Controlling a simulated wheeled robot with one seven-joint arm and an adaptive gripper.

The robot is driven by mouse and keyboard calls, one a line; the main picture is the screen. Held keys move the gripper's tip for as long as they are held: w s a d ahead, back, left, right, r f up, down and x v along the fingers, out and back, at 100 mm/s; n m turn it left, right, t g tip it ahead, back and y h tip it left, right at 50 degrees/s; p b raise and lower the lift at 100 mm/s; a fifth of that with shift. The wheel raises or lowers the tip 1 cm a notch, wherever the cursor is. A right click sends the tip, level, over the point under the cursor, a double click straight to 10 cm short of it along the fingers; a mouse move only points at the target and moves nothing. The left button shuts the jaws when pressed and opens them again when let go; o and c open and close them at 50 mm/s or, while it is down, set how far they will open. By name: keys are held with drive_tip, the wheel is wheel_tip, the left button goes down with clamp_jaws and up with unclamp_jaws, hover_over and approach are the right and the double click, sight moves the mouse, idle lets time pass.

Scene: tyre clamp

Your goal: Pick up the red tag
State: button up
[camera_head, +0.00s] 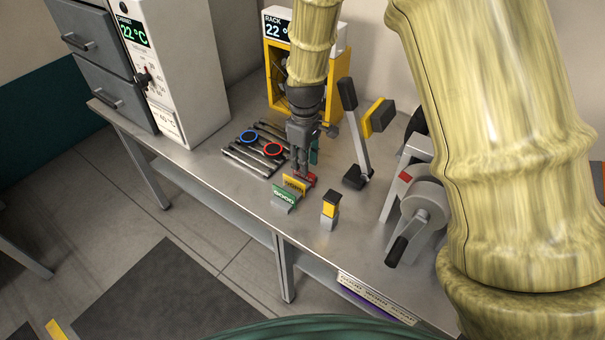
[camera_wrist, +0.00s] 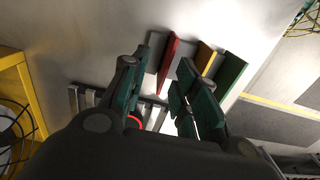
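The red tag (camera_head: 311,180) stands on the metal bench behind the yellow tag (camera_head: 294,185) and the green tag (camera_head: 284,196). In the wrist view the red tag (camera_wrist: 169,62) is a thin upright plate beside a grey block. My gripper (camera_head: 302,168) points down at the tags. In the wrist view my gripper (camera_wrist: 158,82) is open, with the red tag showing between and beyond its fingertips. I see no finger closed on it; contact cannot be told. The yellow tag (camera_wrist: 206,58) and the green tag (camera_wrist: 231,76) lie to the right, past the right finger.
A rack of bars with a blue ring (camera_head: 248,137) and a red ring (camera_head: 273,149) lies left of my gripper. A yellow-black block (camera_head: 330,208), a lever (camera_head: 355,135) and a crank drum (camera_head: 420,205) stand right. The bench front has some free room.

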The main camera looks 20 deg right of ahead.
sight(304, 176)
drive_tip(key=shift+s+f, duration=0.1)
drive_tip(key=shift+f, duration=0.2)
drive_tip(key=shift+s+a+f+p, duration=0.15)
drive_tip(key=shift+s+f+p, duration=0.3)
drive_tip(key=shift+s+f, duration=0.1)
drive_tip(key=shift+f, duration=0.35)
drive_tip(key=shift+w+f, duration=0.45)
drive_tip(key=shift+f, duration=0.35)
drive_tip(key=shift+s+r, duration=0.2)
drive_tip(key=shift+s, duration=0.05)
drive_tip(key=shift+w+f, duration=0.15)
drive_tip(key=c, duration=0.6)
clamp_jaws()
